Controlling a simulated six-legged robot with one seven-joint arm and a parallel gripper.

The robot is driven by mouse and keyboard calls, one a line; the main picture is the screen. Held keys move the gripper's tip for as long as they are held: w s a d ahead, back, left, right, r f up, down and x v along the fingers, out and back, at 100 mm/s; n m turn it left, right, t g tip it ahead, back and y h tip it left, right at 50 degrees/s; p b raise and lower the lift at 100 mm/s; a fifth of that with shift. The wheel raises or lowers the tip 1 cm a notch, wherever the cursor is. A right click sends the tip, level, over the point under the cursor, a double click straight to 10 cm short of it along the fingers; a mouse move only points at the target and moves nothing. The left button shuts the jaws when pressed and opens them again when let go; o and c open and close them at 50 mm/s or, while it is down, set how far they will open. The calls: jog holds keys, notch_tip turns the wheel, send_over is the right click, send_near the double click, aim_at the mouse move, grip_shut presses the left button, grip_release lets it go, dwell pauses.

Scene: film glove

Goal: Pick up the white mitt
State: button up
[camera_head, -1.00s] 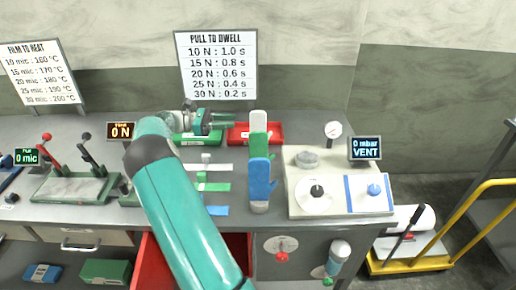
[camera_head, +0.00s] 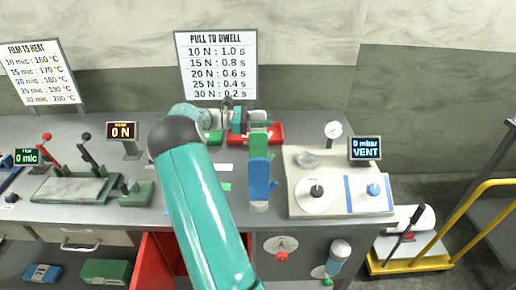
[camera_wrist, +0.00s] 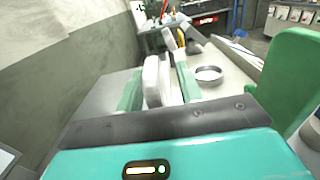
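The white mitt (camera_head: 259,116) stands upright at the back of a row of mitts, partly hidden by my gripper and the green mitt (camera_head: 258,143). In the wrist view, the white mitt (camera_wrist: 152,80) stands between the two green fingers of my gripper (camera_wrist: 160,88). The fingers are apart, one on each side of it, and I see no clear grip on it. The green mitt (camera_wrist: 290,72) shows large at the right of the wrist view. My gripper (camera_head: 250,121) reaches in from the left in the head view.
The blue mitt (camera_head: 260,181) stands in front of the green mitt. A sign (camera_head: 216,65) stands behind.

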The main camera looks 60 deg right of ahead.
grip_shut()
